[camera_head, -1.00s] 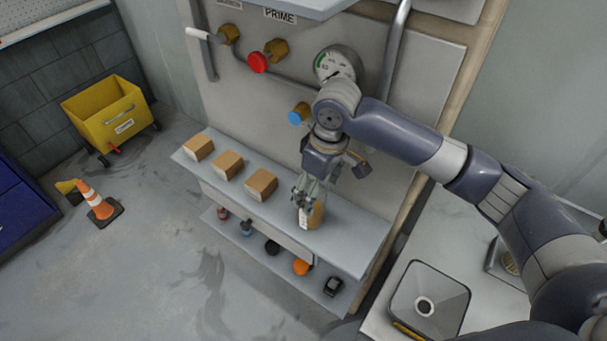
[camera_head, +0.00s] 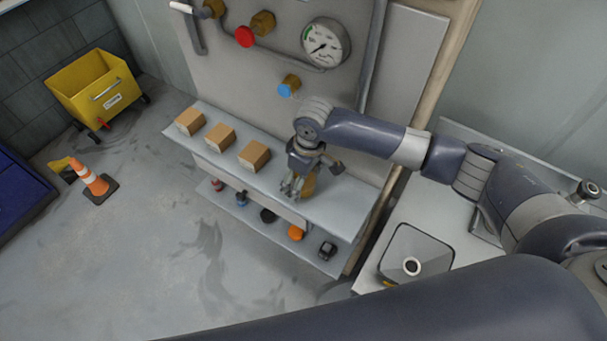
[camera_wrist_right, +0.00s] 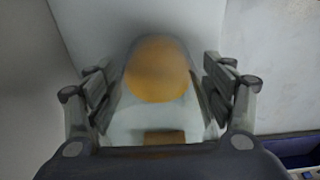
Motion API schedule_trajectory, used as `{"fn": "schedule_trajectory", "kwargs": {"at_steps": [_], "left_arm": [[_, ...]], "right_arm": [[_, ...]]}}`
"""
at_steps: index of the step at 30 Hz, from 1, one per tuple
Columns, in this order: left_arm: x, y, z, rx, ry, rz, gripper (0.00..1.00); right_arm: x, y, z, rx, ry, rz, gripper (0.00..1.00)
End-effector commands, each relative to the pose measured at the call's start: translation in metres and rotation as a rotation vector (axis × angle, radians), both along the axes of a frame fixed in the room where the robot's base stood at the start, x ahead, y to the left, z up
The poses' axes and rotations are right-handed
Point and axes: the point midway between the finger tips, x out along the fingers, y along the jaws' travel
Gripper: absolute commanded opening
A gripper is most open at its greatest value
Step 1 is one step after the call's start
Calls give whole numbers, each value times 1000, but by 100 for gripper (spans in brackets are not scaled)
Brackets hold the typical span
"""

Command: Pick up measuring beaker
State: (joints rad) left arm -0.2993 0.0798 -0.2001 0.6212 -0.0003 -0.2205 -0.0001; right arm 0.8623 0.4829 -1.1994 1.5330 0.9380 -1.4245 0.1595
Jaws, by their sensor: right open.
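The measuring beaker (camera_head: 308,187) stands on the upper shelf of the panel, its amber contents partly hidden behind my right gripper (camera_head: 291,188) in the head view. In the right wrist view the beaker (camera_wrist_right: 157,72) shows as a blurred amber round shape between the spread fingers, with a gap visible on each side. My right gripper points down at it and is open. Whether the fingers reach beside the beaker or stop above it is hard to tell. My left gripper is not in view.
Three cardboard boxes (camera_head: 254,155) stand in a row left of the beaker on the upper shelf (camera_head: 339,205). Small items, including an orange one (camera_head: 296,232), lie on the lower shelf. A gauge (camera_head: 326,43) and valves are on the panel behind. A dark arm link of mine crosses the lower right.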

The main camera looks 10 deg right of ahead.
Motion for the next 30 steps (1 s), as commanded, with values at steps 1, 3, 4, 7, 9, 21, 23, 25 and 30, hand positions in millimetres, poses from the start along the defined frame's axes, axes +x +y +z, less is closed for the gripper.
{"fn": "schedule_trajectory", "kwargs": {"at_steps": [1,3,4,7,9,21,23,25,30], "left_arm": [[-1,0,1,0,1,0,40],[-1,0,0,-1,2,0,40],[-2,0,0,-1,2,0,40],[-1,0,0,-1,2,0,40],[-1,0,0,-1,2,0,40],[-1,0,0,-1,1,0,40],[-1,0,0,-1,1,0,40],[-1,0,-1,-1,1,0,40],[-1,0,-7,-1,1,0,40]], "right_arm": [[0,0,-1,0,0,0,75],[1,0,-2,0,-1,1,75],[1,0,-2,0,-1,1,75],[1,0,-2,0,-1,1,73],[1,0,-2,0,-1,1,57],[1,0,-1,0,-1,0,30],[1,0,-1,0,-1,0,30],[1,0,-1,1,-2,0,30],[1,0,8,1,-3,0,30]]}}
